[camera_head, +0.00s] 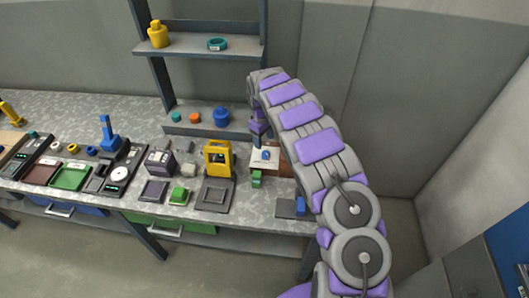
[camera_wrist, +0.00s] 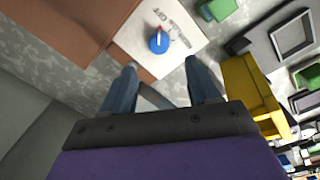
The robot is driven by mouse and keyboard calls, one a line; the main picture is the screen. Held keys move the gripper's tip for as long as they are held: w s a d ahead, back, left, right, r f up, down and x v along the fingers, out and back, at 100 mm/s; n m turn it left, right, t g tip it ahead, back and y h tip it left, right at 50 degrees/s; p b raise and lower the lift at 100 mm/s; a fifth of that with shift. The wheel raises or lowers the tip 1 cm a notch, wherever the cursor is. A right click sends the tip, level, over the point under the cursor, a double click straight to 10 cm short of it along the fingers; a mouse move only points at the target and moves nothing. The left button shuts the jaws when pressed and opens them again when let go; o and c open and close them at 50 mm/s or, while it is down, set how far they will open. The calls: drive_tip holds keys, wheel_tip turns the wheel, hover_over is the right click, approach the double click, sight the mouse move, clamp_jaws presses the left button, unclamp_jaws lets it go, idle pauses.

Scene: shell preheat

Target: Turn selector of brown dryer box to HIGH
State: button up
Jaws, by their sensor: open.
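The brown dryer box (camera_wrist: 62,28) fills the upper left of the wrist view. In the head view the dryer box (camera_head: 286,160) stands near the right end of the bench, partly behind my arm. Its white panel (camera_wrist: 130,42) carries a round blue selector knob (camera_wrist: 158,43) with a small pale pointer mark. The knob (camera_head: 265,155) also shows in the head view. My gripper (camera_wrist: 161,72) is open and empty, its two fingers apart, with the knob ahead of the gap between them and not touching.
A yellow frame-like device (camera_head: 218,158) stands left of the box. A green block (camera_head: 256,178) sits in front of it, and a blue block (camera_head: 300,206) lies at the bench's right end. A shelf (camera_head: 200,45) rises behind. Grey bench surface shows around the box.

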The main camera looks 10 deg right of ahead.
sight(265, 152)
drive_tip(key=f, duration=0.4)
drive_tip(key=f+b, duration=0.1)
drive_tip(key=f, duration=0.3)
drive_tip(key=shift+w+d, duration=0.1)
drive_tip(key=shift+d, duration=0.1)
drive_tip(key=c, duration=1)
